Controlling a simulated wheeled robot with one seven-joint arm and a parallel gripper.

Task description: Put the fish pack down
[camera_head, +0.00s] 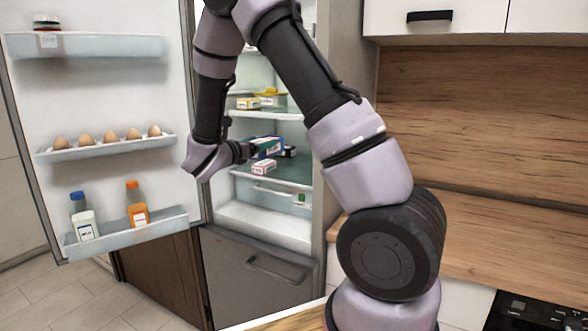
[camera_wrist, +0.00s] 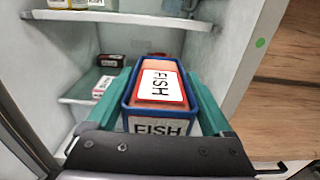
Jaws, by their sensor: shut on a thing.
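The fish pack (camera_wrist: 166,84) is a blue box with an orange-red top and white FISH labels. My gripper (camera_wrist: 160,92) is shut on it, with a teal finger along each side. In the head view the fish pack (camera_head: 270,144) is at the fridge opening, near the level of the middle glass shelf (camera_head: 290,178). I cannot tell whether its underside touches the shelf. The far end of the pack is partly hidden in the wrist view.
A white-and-red pack (camera_wrist: 103,87) and a dark box (camera_wrist: 110,60) stand on the shelf left of the fish pack. Yellow-labelled packs (camera_head: 248,103) sit on the shelf above. The open fridge door (camera_head: 100,100) holds eggs and bottles. A wooden worktop (camera_head: 500,240) lies right.

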